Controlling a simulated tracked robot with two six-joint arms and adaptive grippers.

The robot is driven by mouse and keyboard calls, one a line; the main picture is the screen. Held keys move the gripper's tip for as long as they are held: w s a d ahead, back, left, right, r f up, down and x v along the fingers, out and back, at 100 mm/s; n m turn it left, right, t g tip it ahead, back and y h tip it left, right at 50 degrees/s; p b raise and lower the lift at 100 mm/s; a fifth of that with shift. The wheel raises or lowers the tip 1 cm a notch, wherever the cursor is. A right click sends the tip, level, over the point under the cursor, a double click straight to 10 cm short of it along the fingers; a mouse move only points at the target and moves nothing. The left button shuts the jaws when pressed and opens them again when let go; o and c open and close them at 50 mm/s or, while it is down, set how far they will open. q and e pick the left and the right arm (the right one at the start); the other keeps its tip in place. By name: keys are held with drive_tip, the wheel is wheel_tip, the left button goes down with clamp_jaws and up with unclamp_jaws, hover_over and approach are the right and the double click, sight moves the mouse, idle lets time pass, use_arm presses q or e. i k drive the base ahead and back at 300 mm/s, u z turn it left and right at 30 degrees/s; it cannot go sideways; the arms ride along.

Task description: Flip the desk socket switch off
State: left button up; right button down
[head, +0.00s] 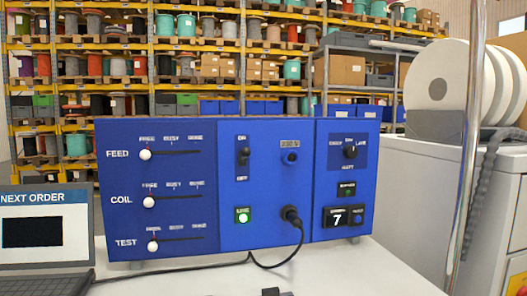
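A blue panel (268,225) stands on the white desk. Its switch (243,154) is a small dark lever between an upper mark that seems to read ON and a lower OFF; the lever looks raised toward the upper mark. Below it a green lamp (243,215) is lit. To the right are a round socket (290,157) under a 230 V label and, lower, a black plug (291,213) seated in the panel with its cable hanging down.
Three white-knobbed sliders (146,155) sit on the panel's left, a rotary knob (350,151) and a counter showing 7 (337,218) on its right. A laptop (45,240) stands left. Small dark objects (271,292) show at the bottom edge. The desk front is mostly clear.

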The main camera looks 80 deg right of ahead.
sight(245, 152)
drive_tip(key=k, duration=0.95)
drive_tip(key=z, duration=0.65)
drive_tip(key=i, duration=0.2)
drive_tip(key=z, duration=0.35)
drive_tip(key=k, duration=0.55)
drive_tip(key=z, duration=0.15)
drive_tip(key=i, duration=0.55)
drive_tip(key=u, duration=0.05)
